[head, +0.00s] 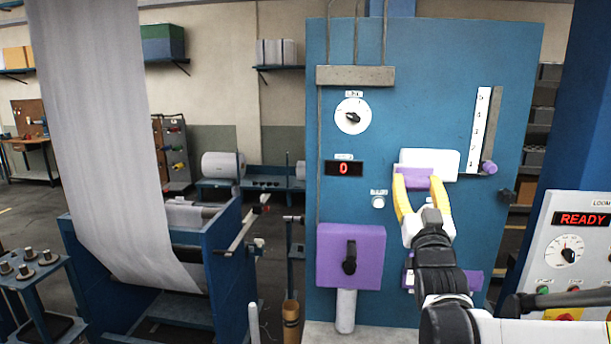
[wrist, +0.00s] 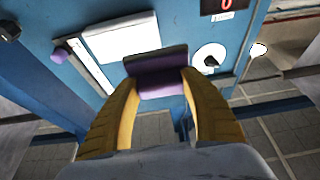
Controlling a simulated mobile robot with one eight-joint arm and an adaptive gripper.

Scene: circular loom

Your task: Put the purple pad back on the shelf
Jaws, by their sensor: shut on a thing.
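The purple pad (head: 416,172) is held between the yellow fingers of my gripper (head: 418,183), in front of the blue cabinet. My gripper is shut on it. In the wrist view the pad (wrist: 160,70) lies across the fingertips of my gripper (wrist: 158,85), below a white plate. In the head view the white plate (head: 437,158) is just behind and above the pad. I cannot tell whether the pad touches the plate or cabinet. Another purple piece (head: 473,281) sits low on the cabinet, partly hidden by my arm. I cannot tell which part is the shelf.
The blue cabinet (head: 450,60) carries a dial (head: 352,116), a red display (head: 344,168), a slider with a purple knob (head: 489,168) and a purple box with a black handle (head: 350,240). A control panel (head: 567,230) stands at right, the loom (head: 110,140) at left.

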